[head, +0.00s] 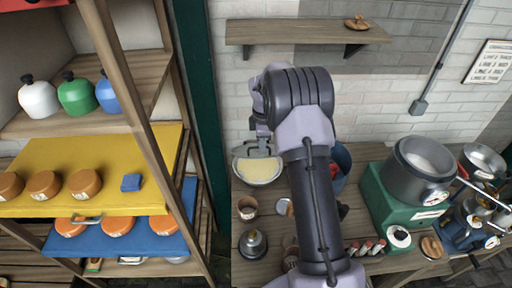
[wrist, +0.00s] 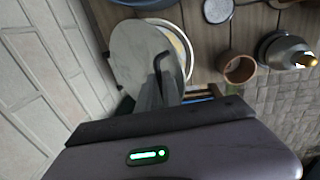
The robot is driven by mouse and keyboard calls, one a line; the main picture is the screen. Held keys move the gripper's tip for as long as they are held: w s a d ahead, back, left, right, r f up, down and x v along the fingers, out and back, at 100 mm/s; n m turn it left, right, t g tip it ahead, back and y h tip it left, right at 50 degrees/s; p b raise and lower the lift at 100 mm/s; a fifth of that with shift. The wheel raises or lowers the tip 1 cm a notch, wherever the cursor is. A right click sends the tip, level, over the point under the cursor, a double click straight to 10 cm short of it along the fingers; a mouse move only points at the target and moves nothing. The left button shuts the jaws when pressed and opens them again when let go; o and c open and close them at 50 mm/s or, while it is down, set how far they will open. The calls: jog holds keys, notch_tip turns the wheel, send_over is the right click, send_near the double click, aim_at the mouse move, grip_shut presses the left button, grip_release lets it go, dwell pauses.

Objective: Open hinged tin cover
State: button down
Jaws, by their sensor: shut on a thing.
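The round tin (head: 258,172) stands on the wooden bench near the brick wall, with pale yellow contents showing inside. In the wrist view its pale rim (wrist: 188,52) shows behind the grey round cover (wrist: 128,58). The cover is tilted up from the rim, and a dark bent handle (wrist: 160,58) stands on its face. My gripper (head: 260,148) is at the wall side of the tin and is shut on the cover, seemingly at its handle. The exact contact and the hinge are hidden.
A brown cup (head: 248,207) and a grey pot-like item with a knob (head: 253,243) stand in front of the tin. A blue container (head: 342,162) is partly behind my arm. A large pot (head: 420,168) stands at right. The brick wall is close behind.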

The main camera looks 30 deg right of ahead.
jog(key=w+d+r+p, duration=0.2)
jog(key=w+r+p, duration=0.1)
jog(key=w+p, duration=0.2)
jog(key=shift+w+d+r+p, duration=0.2)
jog(key=shift+w+d+p, duration=0.1)
jog(key=shift+w, duration=0.1)
jog(key=c, duration=1.6)
grip_release()
jog(key=shift+w+f, duration=0.1)
jog(key=shift+o, duration=0.4)
jog(key=shift+w+d, duration=0.1)
jog(key=shift+w, duration=0.05)
